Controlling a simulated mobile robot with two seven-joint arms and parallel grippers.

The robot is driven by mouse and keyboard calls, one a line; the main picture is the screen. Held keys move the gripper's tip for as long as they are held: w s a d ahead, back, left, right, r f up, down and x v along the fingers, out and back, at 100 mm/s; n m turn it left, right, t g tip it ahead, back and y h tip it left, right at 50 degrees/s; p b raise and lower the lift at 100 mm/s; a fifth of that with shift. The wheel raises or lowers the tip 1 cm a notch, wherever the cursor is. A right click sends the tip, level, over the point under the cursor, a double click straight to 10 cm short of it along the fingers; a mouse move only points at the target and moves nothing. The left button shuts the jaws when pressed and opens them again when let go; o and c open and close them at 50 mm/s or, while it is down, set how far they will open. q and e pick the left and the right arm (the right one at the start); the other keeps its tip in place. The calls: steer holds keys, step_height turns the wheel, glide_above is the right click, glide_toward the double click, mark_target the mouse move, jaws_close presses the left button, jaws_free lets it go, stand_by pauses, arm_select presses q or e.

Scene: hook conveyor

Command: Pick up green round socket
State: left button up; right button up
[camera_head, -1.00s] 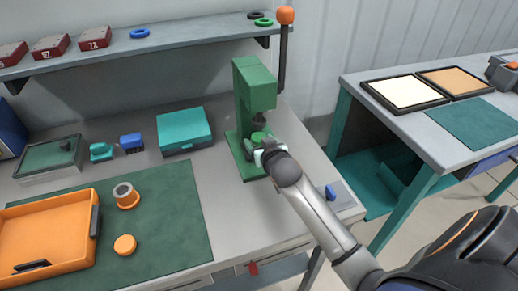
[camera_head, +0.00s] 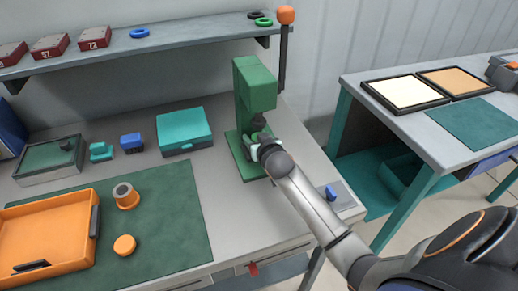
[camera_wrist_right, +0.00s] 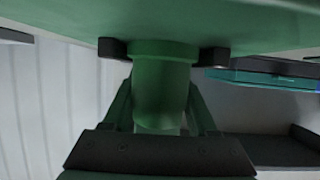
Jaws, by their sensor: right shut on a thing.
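The green press (camera_head: 255,90) stands on the right part of the workbench. My right gripper (camera_head: 256,146) is at the press, low in front of its column and just above its base. In the right wrist view, the dark fingertips of the right gripper (camera_wrist_right: 162,52) are on both sides of a green round socket (camera_wrist_right: 162,72) and shut on it. In the head view the socket is mostly hidden by the gripper and the press. My left gripper is not in view.
A teal case (camera_head: 185,130), small blue parts (camera_head: 132,142) and an orange tray (camera_head: 50,240) are to the left on the bench. An orange round part (camera_head: 126,196) stands on the green mat (camera_head: 180,220). A dark post with an orange knob (camera_head: 286,15) rises behind the press.

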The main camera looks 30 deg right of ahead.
jaws_close()
